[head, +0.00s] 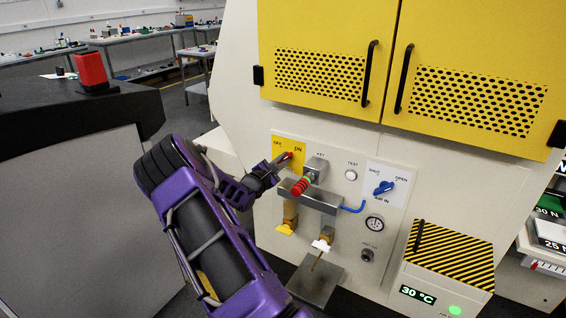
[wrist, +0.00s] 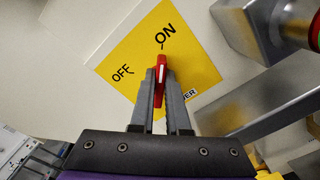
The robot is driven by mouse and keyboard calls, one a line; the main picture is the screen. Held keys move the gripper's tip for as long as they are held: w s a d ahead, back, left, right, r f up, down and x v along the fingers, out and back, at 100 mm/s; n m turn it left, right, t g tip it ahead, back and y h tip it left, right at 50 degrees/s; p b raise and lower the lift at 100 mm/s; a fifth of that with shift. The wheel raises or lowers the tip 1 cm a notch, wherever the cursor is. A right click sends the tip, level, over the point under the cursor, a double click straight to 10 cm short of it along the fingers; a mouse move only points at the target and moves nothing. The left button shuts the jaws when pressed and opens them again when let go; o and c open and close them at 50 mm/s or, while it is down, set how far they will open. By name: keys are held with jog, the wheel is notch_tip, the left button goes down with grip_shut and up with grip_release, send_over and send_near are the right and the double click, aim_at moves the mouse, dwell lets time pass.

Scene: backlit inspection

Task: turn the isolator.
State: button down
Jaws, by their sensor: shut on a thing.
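The isolator is a red handle (wrist: 161,67) with a white line, on a yellow plate (wrist: 112,62) marked OFF and ON. In the wrist view the handle points up toward the ON mark, away from OFF at the left. My gripper (wrist: 161,82) is shut on the handle, one finger on each side. In the head view my gripper (head: 278,163) reaches the yellow plate (head: 279,143) from the lower left, and only a little red shows at its tips. The fingers hide the lower part of the plate and part of its wording.
Right of the isolator are a grey key block (head: 316,167), a grey bar (head: 318,198) with a red-green knob, a white test button (head: 351,175) and a blue valve handle (head: 383,188). Yellow doors (head: 420,125) with black handles are above. A red block (head: 91,68) stands left.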

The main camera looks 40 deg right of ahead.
dwell(0.3)
jog(key=c, duration=0.9)
grip_release()
jog(key=p+v, duration=0.1)
jog(key=v, duration=1.6)
jog(key=shift+a, duration=0.25)
jog(key=shift+s, duration=0.1)
